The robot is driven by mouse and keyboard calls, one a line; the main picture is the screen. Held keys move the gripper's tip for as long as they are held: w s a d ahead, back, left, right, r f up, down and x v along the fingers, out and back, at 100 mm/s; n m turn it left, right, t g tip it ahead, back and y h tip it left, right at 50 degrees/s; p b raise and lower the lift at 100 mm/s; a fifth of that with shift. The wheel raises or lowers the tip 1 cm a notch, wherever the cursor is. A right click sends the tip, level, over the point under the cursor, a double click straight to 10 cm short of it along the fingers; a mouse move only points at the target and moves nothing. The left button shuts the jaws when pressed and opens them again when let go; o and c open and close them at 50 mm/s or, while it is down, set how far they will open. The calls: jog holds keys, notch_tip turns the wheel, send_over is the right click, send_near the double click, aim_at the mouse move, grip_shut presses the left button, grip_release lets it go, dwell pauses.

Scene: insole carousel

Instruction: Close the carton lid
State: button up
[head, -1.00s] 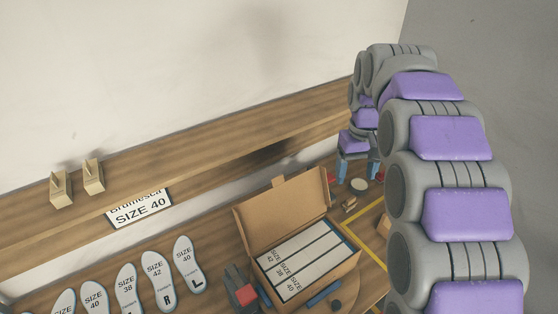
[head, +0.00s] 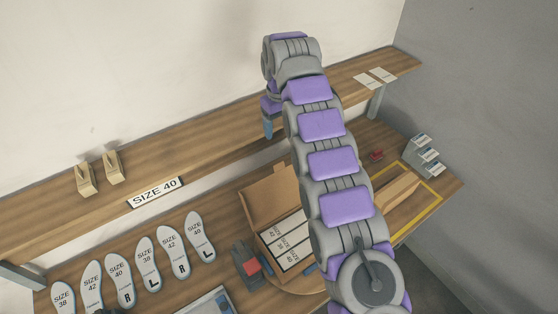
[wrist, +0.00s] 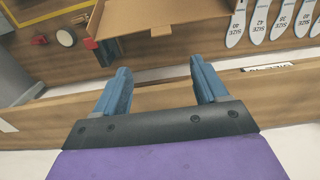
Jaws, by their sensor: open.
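The brown carton (head: 268,246) stands on the workbench with its lid (head: 268,193) raised at the back. Inside it lie white pieces (head: 285,241) labelled with sizes 42, 38 and 40. My arm hides the carton's right side in the head view. My gripper (head: 268,130) is up by the shelf, behind and above the lid. In the wrist view my gripper (wrist: 158,82) has its two blue fingers apart with nothing between them. The lid (wrist: 160,16) shows beyond the fingertips, apart from them.
Several size-marked insoles (head: 145,262) lie left of the carton. A grey and red device (head: 247,264) stands beside it. The wooden shelf (head: 215,160) runs along the wall with a SIZE 40 sign (head: 155,192).

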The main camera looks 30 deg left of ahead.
jog(key=b, duration=0.4)
send_over(279, 164)
notch_tip(279, 164, down, 10)
jog(key=shift+d+r, duration=0.1)
jog(key=shift+r, duration=0.15)
jog(key=f, duration=0.7)
jog(key=shift+a+f+p, duration=0.15)
jog(key=shift+a+p, duration=0.05)
jog(key=shift+p, duration=0.1)
jog(key=shift+d, duration=0.1)
jog(key=shift+c, duration=0.4)
grip_shut()
